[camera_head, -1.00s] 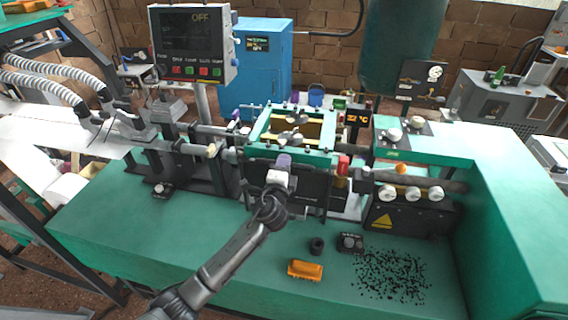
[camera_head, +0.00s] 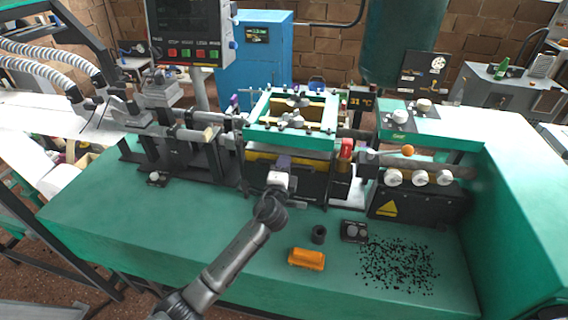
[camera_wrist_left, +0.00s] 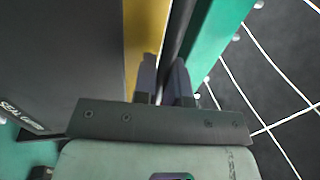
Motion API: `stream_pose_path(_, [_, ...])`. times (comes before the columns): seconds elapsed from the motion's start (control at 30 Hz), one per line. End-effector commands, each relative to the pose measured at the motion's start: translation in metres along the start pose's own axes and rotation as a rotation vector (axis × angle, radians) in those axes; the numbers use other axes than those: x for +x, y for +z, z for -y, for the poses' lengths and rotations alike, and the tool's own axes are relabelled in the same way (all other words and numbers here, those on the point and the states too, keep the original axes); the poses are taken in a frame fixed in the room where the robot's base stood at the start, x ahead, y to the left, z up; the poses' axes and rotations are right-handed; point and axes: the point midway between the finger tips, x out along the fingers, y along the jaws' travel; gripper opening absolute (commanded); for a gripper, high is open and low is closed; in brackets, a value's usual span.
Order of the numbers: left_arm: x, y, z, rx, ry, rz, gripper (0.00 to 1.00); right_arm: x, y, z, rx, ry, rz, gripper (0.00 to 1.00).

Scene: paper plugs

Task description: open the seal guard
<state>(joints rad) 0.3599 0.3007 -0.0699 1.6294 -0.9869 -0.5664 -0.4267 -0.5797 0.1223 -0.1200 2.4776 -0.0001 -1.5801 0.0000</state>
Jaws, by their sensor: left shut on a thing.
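The seal guard (camera_head: 308,186) is a dark panel on the front of the green-framed machine unit (camera_head: 290,142). A yellow strip (camera_head: 262,160) shows above its upper edge. In the left wrist view the guard (camera_wrist_left: 60,60) is a large dark plate with partly hidden "SEAL GU" lettering. My left gripper (camera_head: 283,163) is at the guard's upper middle. In the left wrist view its two fingers (camera_wrist_left: 165,82) are closed around a dark bar at the guard's edge. My right gripper is not in view.
An orange block (camera_head: 307,258), a small black cylinder (camera_head: 318,234) and a dark box (camera_head: 354,231) lie on the green bench (camera_head: 120,215). Black pellets (camera_head: 398,265) are scattered to the right. White knobs (camera_head: 420,178) are on the right-hand unit. The bench's left front is clear.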

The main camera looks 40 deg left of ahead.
Motion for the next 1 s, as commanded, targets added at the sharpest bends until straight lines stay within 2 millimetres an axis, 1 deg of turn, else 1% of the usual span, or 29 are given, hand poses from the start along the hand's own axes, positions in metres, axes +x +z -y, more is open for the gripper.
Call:
stream_pose_path(0.03, [-0.001,0.000,-0.006,0.001,0.013,0.001,0.00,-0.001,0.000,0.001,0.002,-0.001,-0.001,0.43])
stream_pose_path(0.2, [-0.001,0.000,-0.008,0.002,0.017,0.001,0.00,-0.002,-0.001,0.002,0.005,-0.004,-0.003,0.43])
stream_pose_path(0.23, [-0.002,0.000,-0.008,0.002,0.018,0.001,0.14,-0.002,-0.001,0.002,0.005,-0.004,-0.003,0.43])
stream_pose_path(0.47, [-0.001,0.000,-0.007,0.002,0.015,0.001,0.36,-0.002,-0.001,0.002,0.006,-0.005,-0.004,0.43])
stream_pose_path(0.77, [-0.003,0.000,-0.006,0.002,0.013,0.000,0.36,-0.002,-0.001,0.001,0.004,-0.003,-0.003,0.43])
stream_pose_path(0.87, [-0.011,0.000,-0.006,0.002,0.015,-0.001,0.36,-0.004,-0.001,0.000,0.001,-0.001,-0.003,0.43])
stream_pose_path(1.0, [-0.034,0.000,-0.005,0.002,0.014,-0.001,0.36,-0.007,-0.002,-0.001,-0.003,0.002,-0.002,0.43])
